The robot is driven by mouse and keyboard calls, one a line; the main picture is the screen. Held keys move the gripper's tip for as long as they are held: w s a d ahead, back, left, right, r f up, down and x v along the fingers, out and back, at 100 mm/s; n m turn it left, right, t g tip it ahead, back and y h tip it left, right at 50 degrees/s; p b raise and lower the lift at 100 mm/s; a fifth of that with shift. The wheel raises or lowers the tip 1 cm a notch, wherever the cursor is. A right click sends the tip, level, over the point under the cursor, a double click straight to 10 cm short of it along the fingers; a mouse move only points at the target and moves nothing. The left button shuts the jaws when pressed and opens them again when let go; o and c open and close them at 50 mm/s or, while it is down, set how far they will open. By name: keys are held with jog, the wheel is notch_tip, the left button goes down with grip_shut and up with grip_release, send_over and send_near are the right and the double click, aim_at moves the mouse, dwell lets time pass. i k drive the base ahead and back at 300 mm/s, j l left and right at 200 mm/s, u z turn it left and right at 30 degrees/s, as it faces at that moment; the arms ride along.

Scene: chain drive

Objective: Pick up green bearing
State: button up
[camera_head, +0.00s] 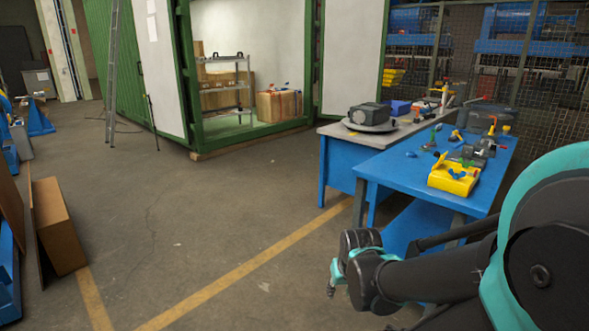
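Several small parts lie on the blue workbench (385,166) to the right of the middle. A small upright green item (433,137) stands near its left back part, beside small red and blue pieces. It is too small for me to tell whether it is the green bearing. My gripper (332,283) appears at the end of my folded arm, low in the picture and in front of the bench. It is well apart from the parts. Its fingers are too small and dark to tell whether they are open or shut.
A yellow fixture (454,178) sits on the bench's front part, with grey parts behind it. A second bench (338,166) stands behind, carrying a dark device (369,115). A brown box (61,225) stands at the left. The floor between is clear.

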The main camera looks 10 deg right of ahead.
aim_at(422, 148)
jog(key=i+u, duration=0.4)
jog(key=i, duration=0.55)
jog(key=i+j+z, duration=0.15)
jog(key=i+z, duration=0.35)
jog(key=i+j+z, duration=0.3)
jog(key=z, duration=0.2)
jog(key=i+j+z, duration=0.65)
jog(key=j+z, duration=0.35)
jog(key=i+j+z, duration=0.15)
jog(key=j+z, duration=0.35)
jog(key=j, duration=0.15)
jog(key=j+z, duration=0.2)
jog(key=j, duration=0.65)
jog(key=j+z, duration=0.2)
jog(key=j, duration=0.65)
jog(key=i+j+z, duration=0.2)
jog(key=j, duration=0.2)
jog(key=j+z, duration=0.25)
jog(key=j, duration=0.15)
jog(key=i+j+z, duration=0.2)
jog(key=j, duration=0.25)
